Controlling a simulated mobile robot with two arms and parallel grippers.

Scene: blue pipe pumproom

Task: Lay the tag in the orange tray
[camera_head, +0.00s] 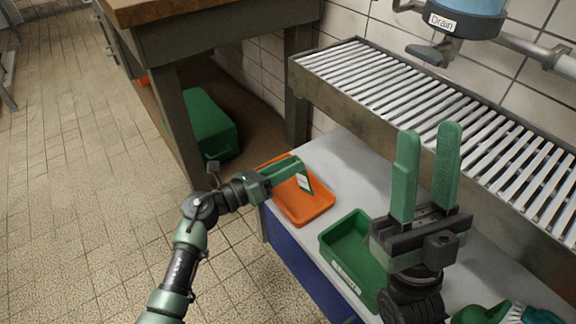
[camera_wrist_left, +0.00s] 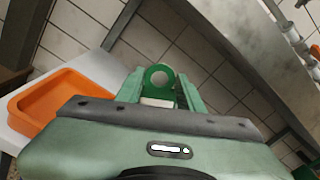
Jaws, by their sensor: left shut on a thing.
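The tag (camera_head: 305,182) is a small green piece with a white label panel. My left gripper (camera_head: 298,168) is shut on it and holds it over the orange tray (camera_head: 305,208). In the left wrist view the tag (camera_wrist_left: 160,77) shows a round hole at its top and sits between the two green fingers. The orange tray (camera_wrist_left: 62,92) is at the left there, and the part of it I see is empty. The gripper and tag hide some of the tray in the head view. My right gripper (camera_head: 429,132) is open and empty, fingers pointing up.
A green labelled bin (camera_head: 336,240) stands on the light bench top (camera_head: 350,165) right of the orange tray. A slatted metal rack (camera_head: 430,110) runs along the wall behind. A green case (camera_head: 210,125) sits under a wooden-topped table. Green items lie at the bottom right.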

